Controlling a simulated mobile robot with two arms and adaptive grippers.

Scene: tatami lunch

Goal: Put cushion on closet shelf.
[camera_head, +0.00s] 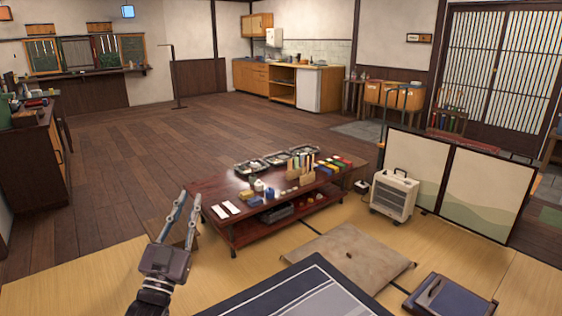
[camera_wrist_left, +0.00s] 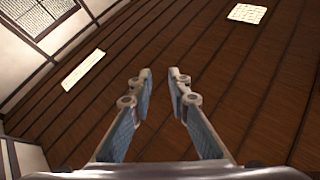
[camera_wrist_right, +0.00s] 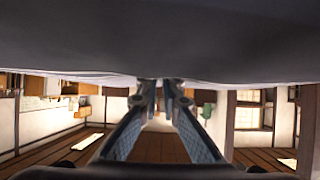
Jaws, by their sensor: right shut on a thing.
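A dark blue-grey cushion (camera_head: 315,292) with a pale stripe near its edge fills the bottom middle of the head view, close to the camera. Its dark underside (camera_wrist_right: 160,40) covers the top of the right wrist view. My right gripper (camera_wrist_right: 160,92) is shut on its edge; the fingertips meet the cloth. The right gripper does not show in the head view. My left gripper (camera_head: 188,218) is open and empty, left of the low table; its spread fingers also show in the left wrist view (camera_wrist_left: 160,80). I cannot make out a closet shelf.
A low red-brown table (camera_head: 240,229) holds trays, books and small items. A beige cushion (camera_head: 350,258) lies on the tatami, with a heater (camera_head: 394,194) and folding screen (camera_head: 450,185) behind it. A dark blue tray-like thing (camera_head: 450,300) is at lower right. The wooden floor (camera_head: 140,150) is largely clear.

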